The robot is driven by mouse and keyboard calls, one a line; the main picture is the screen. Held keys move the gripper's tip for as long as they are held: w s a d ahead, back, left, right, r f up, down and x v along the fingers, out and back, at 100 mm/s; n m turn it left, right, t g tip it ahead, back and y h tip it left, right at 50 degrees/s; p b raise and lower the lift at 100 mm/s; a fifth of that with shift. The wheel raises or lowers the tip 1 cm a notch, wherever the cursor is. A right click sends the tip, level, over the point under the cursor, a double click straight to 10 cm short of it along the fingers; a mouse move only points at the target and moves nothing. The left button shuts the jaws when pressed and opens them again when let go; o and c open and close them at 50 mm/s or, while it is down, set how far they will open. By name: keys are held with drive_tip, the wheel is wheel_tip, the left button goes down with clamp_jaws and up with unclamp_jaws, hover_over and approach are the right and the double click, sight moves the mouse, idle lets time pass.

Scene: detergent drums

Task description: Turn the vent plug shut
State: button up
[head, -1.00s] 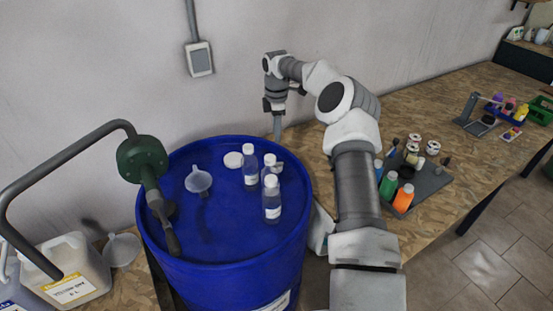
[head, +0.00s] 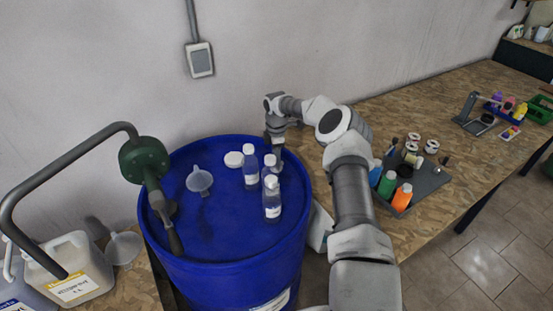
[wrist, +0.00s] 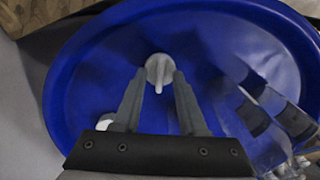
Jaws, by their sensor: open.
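The vent plug (wrist: 153,66) is a pale grey round cap with a raised bar handle, set in the top of the blue drum (head: 225,245); the drum top also fills most of the wrist view (wrist: 95,70). The bar points toward my gripper's base in the wrist view. My gripper (wrist: 159,76) is open, its two fingertips on either side of the plug's near part, with gaps visible. I cannot tell their height above it. In the head view my gripper (head: 277,153) reaches down over the drum's far right side, behind bottles that mostly hide the plug.
Clear bottles (head: 272,200) with white caps stand close to my gripper; they also show at right in the wrist view (wrist: 255,118). A funnel (head: 199,180), a white disc (head: 233,159) and a green-headed pump (head: 143,160) are on the drum. A workbench (head: 440,110) lies right.

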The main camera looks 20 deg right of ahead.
clamp_jaws()
